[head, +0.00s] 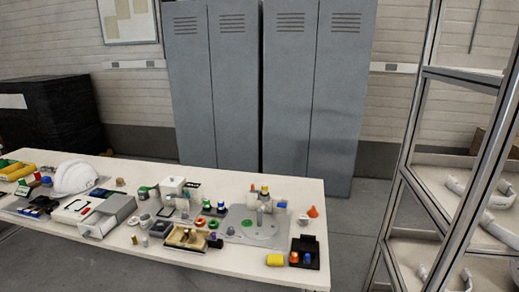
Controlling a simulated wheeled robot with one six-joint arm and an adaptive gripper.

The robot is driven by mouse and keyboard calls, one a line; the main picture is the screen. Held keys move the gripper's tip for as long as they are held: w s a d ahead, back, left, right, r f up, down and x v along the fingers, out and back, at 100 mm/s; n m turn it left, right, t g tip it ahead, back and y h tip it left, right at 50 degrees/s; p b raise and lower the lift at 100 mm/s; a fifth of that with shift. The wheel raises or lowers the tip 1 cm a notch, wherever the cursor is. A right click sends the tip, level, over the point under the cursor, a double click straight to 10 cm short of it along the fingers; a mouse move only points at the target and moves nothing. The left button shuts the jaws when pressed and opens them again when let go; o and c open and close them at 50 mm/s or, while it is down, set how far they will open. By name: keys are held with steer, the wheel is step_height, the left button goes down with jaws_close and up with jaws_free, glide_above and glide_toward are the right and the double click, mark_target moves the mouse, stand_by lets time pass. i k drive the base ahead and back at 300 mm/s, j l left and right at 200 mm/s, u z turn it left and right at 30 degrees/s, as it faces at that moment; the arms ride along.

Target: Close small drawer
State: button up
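My gripper is not in view, so nothing of mine is seen touching the drawer.
The pale table (250,272) is crowded with small parts. A white helmet shell (74,177) sits behind the drawer unit. A dark open tray (186,238) lies to the right. Grey lockers (218,90) stand behind; a metal-framed shelf (408,150) stands right.

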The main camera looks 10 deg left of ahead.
mark_target(99, 224)
steer(key=u, duration=1.35)
steer(key=i+l+u, duration=0.1)
steer(key=i, duration=0.4)
steer(key=i+l+u, duration=0.1)
steer(key=i+l, duration=0.2)
steer(key=i, duration=0.25)
steer(key=i+l, duration=0.25)
steer(key=i, duration=0.25)
steer(key=u, duration=0.05)
